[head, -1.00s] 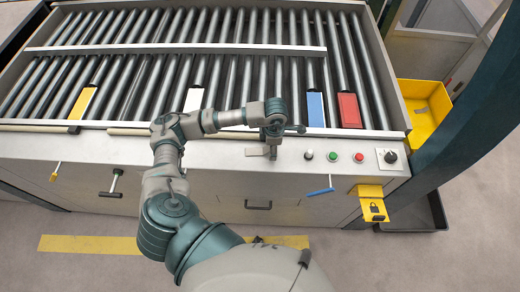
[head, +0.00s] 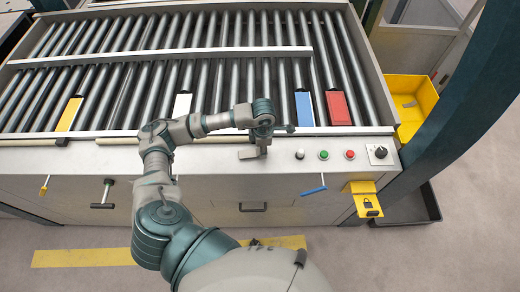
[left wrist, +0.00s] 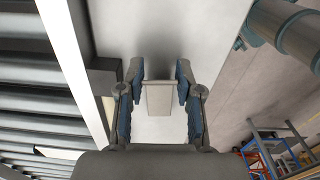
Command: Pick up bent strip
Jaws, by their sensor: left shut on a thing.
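The bent strip (head: 250,154) is a small grey metal piece on the front ledge of the machine, left of the buttons. It also shows in the left wrist view (left wrist: 160,100) as a pale plate between the fingers. My left gripper (head: 262,140) is over the ledge, shut on the strip; in the left wrist view the blue-padded fingers (left wrist: 160,78) are on either side of it. I cannot tell whether the strip is clear of the ledge. My right gripper is not in view.
A roller bed (head: 150,85) lies behind the ledge, with yellow, white, blue (head: 304,108) and red (head: 338,107) plates on it. Buttons (head: 324,155) and a knob (head: 380,152) are to the right. A yellow bin (head: 412,105) stands at the far right.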

